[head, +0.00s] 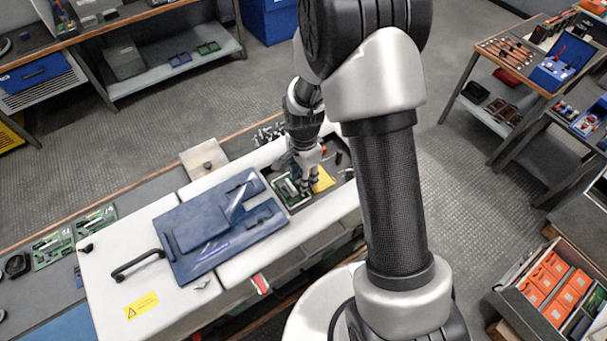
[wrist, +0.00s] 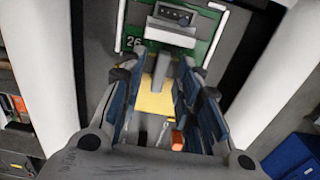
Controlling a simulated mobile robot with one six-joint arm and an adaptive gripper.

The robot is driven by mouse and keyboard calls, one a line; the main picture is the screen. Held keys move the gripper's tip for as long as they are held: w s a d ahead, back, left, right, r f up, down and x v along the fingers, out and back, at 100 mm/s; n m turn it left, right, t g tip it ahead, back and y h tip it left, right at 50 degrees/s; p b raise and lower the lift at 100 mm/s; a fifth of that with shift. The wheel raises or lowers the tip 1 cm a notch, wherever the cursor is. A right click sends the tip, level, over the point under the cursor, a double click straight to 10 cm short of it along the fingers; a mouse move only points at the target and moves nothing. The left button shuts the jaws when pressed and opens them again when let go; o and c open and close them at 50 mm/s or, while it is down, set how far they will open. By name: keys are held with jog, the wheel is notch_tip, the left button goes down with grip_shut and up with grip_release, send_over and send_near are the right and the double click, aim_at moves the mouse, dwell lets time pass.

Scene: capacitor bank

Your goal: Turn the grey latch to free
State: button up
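The grey latch (wrist: 170,32) appears as a grey block with a narrow stem, lying over a green circuit board (wrist: 203,42) marked 26 in the wrist view. My gripper (wrist: 162,76) has its two fingers apart, with the stem showing between the fingertips. I cannot tell whether either finger touches it. In the head view my gripper (head: 306,178) points down into the open bay of the white cabinet, by the green board (head: 289,194) and a yellow piece (head: 323,180). The latch cannot be made out there.
A dark blue panel (head: 212,228) lies on the white cabinet top (head: 110,262), left of the bay. A black handle (head: 137,265) stands up near the left end. White walls (wrist: 40,62) flank the bay in the wrist view. An orange part (wrist: 177,140) lies below the fingers.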

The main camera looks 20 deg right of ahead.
jog(key=shift+c, duration=0.2)
grip_shut()
jog(key=shift+n, duration=0.4)
jog(key=n, duration=0.2)
jog(key=shift+n+b, duration=0.4)
jog(key=n, duration=0.3)
jog(key=shift+n, duration=0.4)
jog(key=n+b, duration=0.1)
jog(key=n, duration=0.9)
jog(key=shift+n+b, duration=0.35)
jog(key=shift+n, duration=0.05)
